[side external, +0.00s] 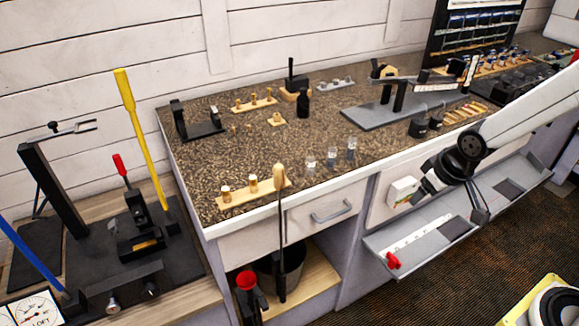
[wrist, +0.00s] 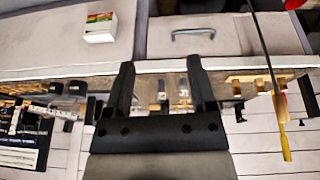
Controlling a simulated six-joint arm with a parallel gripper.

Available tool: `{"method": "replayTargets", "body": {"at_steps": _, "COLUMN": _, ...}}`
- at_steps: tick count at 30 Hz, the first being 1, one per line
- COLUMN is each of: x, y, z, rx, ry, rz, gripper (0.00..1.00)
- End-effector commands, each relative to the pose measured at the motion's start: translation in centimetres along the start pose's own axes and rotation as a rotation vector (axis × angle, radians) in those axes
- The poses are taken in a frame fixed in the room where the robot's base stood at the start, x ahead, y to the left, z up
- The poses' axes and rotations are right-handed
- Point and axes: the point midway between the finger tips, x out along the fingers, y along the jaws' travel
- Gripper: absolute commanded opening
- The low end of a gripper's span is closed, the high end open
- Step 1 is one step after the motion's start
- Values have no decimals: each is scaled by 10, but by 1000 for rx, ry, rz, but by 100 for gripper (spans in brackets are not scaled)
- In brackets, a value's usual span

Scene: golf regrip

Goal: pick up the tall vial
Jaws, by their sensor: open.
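Several small clear vials stand in a row near the front edge of the bench; in the side view I make out a left one (side external: 310,165), a middle one (side external: 331,158) and a right one (side external: 351,148). The right one looks tallest, but they are small and I cannot be sure. My gripper (side external: 418,195) is off the bench's front side, right of the vials and well apart from them. In the wrist view my gripper (wrist: 160,62) is open and empty, and small blurred vials (wrist: 183,91) show beyond and between its fingers.
The speckled bench top (side external: 225,120) carries wooden peg blocks (side external: 250,190) left of the vials and black cups (side external: 418,128) to their right. A long thin club (side external: 281,235) stands upright before the bench front. A grey tray (side external: 385,243) juts out below my gripper.

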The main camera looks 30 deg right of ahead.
Motion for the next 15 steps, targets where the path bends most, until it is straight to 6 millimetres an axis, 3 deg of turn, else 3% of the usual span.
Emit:
{"method": "replayTargets", "body": {"at_steps": 9, "x": 42, "y": 35, "z": -93, "rx": -94, "ry": 288, "rz": 23, "gripper": 72}}
{"method": "replayTargets", "body": {"at_steps": 15, "x": 68, "y": 49, "z": -142, "rx": -168, "ry": 471, "rz": -30, "gripper": 72}}
